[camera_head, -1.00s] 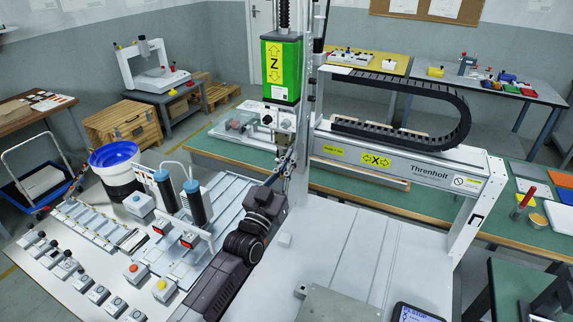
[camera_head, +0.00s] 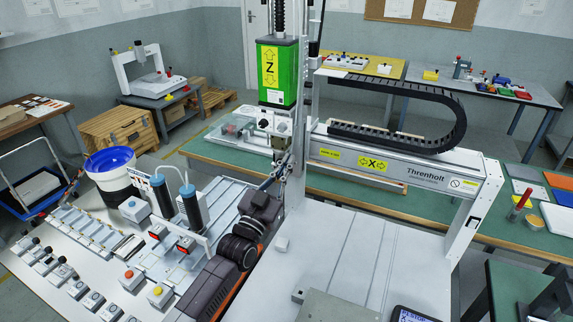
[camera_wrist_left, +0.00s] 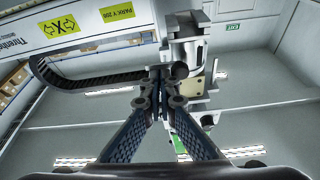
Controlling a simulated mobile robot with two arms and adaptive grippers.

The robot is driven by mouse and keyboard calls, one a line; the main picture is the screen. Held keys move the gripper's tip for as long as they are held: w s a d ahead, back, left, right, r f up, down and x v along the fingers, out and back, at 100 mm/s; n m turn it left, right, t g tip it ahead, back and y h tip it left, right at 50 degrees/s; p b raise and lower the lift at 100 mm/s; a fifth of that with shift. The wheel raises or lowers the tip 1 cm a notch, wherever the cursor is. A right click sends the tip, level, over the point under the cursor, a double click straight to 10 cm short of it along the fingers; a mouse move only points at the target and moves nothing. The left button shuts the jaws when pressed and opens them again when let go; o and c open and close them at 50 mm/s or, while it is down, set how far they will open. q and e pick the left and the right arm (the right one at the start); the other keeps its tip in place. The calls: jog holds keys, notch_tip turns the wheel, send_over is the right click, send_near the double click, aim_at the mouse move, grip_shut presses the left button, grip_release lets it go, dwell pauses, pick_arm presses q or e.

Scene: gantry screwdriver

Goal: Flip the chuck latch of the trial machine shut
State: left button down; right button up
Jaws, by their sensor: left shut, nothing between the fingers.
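The trial machine is a gantry with a green Z unit (camera_head: 277,72) and a white X beam (camera_head: 395,167). Its white tool head (camera_head: 274,120) with a dark knob hangs under the green unit. In the left wrist view the grey cylindrical chuck (camera_wrist_left: 187,50) shows just beyond my fingers, with a tan plate (camera_wrist_left: 208,88) beside it. My left gripper (camera_wrist_left: 160,78) is shut and empty, its tips close to the chuck; I cannot tell if they touch. In the head view it (camera_head: 284,162) is small beside the column. I cannot clearly make out the latch or its position. My right gripper is not in view.
The white column (camera_head: 297,170) stands close beside my left gripper. Two dark cylinders (camera_head: 192,206) and a blue-topped bowl (camera_head: 110,160) stand to the left. Several small button boxes are at front left. A grey block (camera_head: 340,306) and a screen (camera_head: 412,314) are at the front.

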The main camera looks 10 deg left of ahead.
pick_arm(q)
jog(key=shift+f+m+h, duration=0.1)
jog(key=shift+m+h, duration=0.2)
jog(key=shift+m, duration=0.2)
jog(key=f+m+g+h, duration=0.1)
jog(key=m, duration=0.4)
jog(key=m+g+h, duration=0.1)
jog(key=m, duration=0.4)
jog(key=f+m+g+h, duration=0.1)
jog(key=m+g, duration=0.1)
jog(key=m, duration=0.3)
jog(key=shift+w+a+f+h, duration=0.1)
jog(key=shift+a+f+h, duration=0.2)
jog(key=shift+a+h, duration=0.1)
